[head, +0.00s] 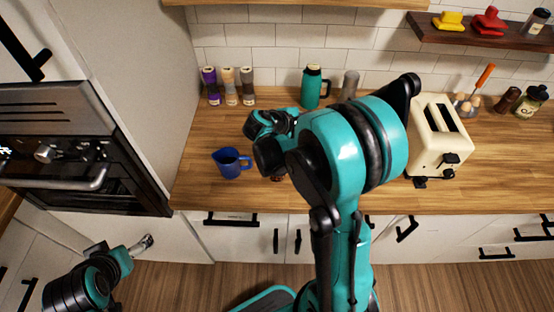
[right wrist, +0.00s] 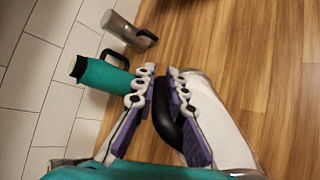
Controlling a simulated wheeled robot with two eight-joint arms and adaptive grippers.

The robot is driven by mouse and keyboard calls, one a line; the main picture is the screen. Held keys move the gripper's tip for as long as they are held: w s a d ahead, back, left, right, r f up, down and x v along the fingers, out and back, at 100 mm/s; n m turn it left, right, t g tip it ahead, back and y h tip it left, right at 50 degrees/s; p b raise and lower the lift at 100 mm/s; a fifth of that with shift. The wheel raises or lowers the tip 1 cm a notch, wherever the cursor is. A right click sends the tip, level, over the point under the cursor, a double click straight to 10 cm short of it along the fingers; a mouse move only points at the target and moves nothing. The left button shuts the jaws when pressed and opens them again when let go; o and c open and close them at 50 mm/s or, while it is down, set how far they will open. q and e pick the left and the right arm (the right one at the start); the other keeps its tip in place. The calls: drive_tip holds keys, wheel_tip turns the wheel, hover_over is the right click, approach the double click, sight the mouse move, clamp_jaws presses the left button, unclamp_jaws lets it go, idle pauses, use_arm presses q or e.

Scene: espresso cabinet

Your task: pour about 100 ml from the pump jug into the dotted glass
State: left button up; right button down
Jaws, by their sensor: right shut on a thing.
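My right gripper (right wrist: 163,90) is shut on the dark curved handle of a pale jug (right wrist: 222,120), whose body fills the right side of its jaws in the right wrist view. In the head view my right arm hides this jug. I cannot tell which jug is the pump jug. I cannot make out the dotted glass. My left gripper (head: 146,243) hangs low in front of the cabinets, its jaws unclear.
A grey handled container (head: 349,84) stands right of the teal jug. A blue pitcher (head: 230,162) stands near the counter's front left. Several spice jars (head: 229,86) line the back left. A cream toaster (head: 437,135) is to the right. Some wooden counter (head: 200,135) is bare.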

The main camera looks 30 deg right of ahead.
drive_tip(key=shift+s+a+r+h, duration=0.1)
drive_tip(key=shift+a+r+h, duration=0.3)
drive_tip(key=shift+r+h, duration=0.35)
idle(2.1)
drive_tip(key=d+f+y, duration=0.1)
drive_tip(key=f+y+p, duration=0.1)
drive_tip(key=y, duration=0.1)
drive_tip(key=shift+d+f, duration=0.25)
drive_tip(key=shift+d, duration=0.15)
drive_tip(key=shift+w+d+f+y, duration=0.1)
drive_tip(key=shift+w+f+y, duration=0.15)
drive_tip(key=shift+f, duration=0.1)
drive_tip(key=shift+r+g+y+p, duration=0.1)
drive_tip(key=shift+g+y+p, duration=0.2)
drive_tip(key=shift+y+p, duration=0.15)
drive_tip(key=d+f+y, duration=0.1)
drive_tip(key=f+y, duration=0.1)
drive_tip(key=d+f+g+y, duration=0.1)
drive_tip(key=d+f+y, duration=0.1)
drive_tip(key=y, duration=0.1)
drive_tip(key=w+d+f+y+b, duration=0.1)
drive_tip(key=f+y, duration=0.1)
drive_tip(key=shift+d+f+g, duration=0.2)
drive_tip(key=shift+g, duration=0.2)
drive_tip(key=shift+d+f+y+b, duration=0.1)
drive_tip(key=shift+f+y+b, duration=0.25)
drive_tip(key=shift+f+y, duration=0.45)
drive_tip(key=shift+s+r, duration=0.1)
drive_tip(key=shift+r, duration=0.2)
